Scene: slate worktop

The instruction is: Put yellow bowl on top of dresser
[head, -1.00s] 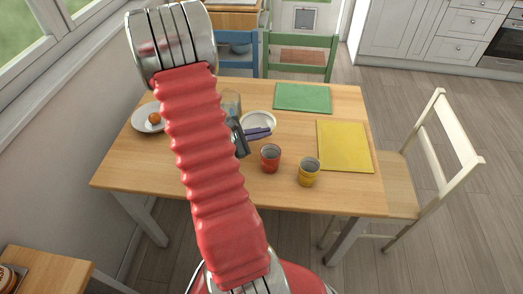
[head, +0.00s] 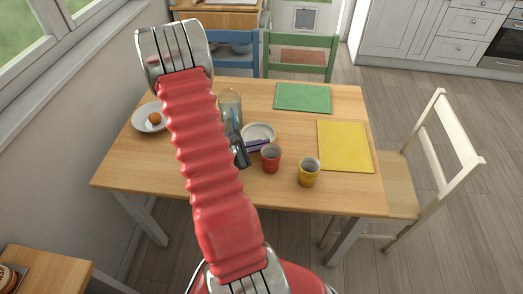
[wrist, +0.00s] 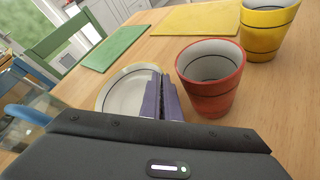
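The bowl is cream-white inside with a yellow rim. It shows above the wooden table in the head view (head: 256,130) and just ahead of my gripper in the wrist view (wrist: 125,92). My gripper (head: 264,147) has its purple fingers (wrist: 162,98) at the bowl's near right rim, one on each side of it, almost together. They look closed on the rim. I cannot tell whether the bowl is clear of the table. A wood-topped cabinet (head: 215,18) stands behind the chairs; I cannot tell if it is the dresser.
A red cup (head: 271,160) is close right of the bowl, with a yellow cup (head: 309,174) beyond. A glass jar (head: 230,105) stands behind left, near a plate (head: 146,122) with an orange item. Green (head: 303,97) and yellow (head: 345,147) mats lie flat. Chairs surround the table.

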